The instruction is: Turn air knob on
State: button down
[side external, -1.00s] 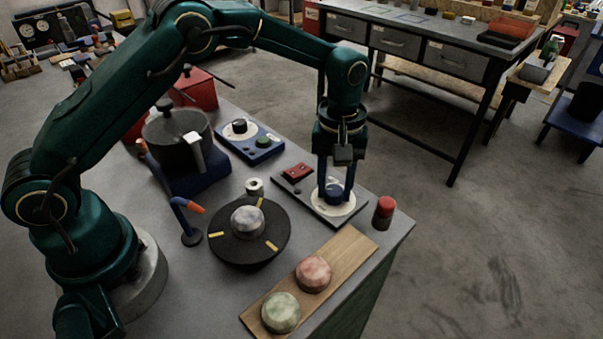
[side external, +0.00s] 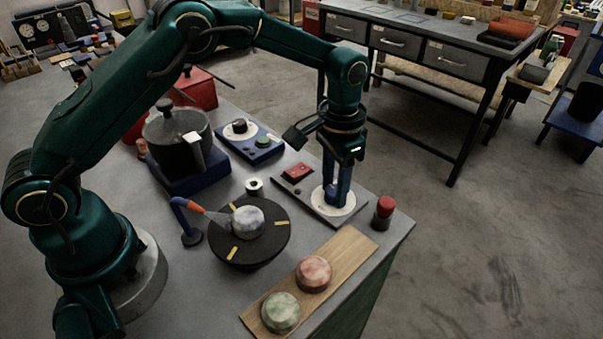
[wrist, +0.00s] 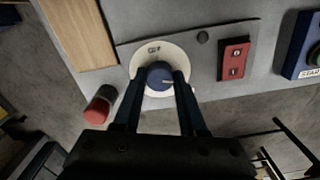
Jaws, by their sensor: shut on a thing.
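My gripper (side external: 336,194) points straight down and is shut on the blue air knob (wrist: 159,76). The knob sits at the centre of a round white dial (wrist: 143,57), which also shows in the side external view (side external: 346,207). One finger is on each side of the knob. A white pointer line shows on the knob in the wrist view. The fingers hide most of the knob in the side external view.
A red rocker switch (side external: 298,172) sits on the knob's plate. A red-topped cylinder (side external: 384,207) stands close to the right. A wooden board (side external: 340,250) holds a reddish and a greenish stone. A blue control box (side external: 262,155) and a grey pot (side external: 177,135) stand behind.

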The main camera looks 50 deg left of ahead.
aim_at(335, 190)
jog(key=shift+m, duration=1.2)
jog(key=shift+r, duration=0.1)
jog(key=shift+c, duration=2.2)
grip_release()
jog(key=shift+r, duration=2.55)
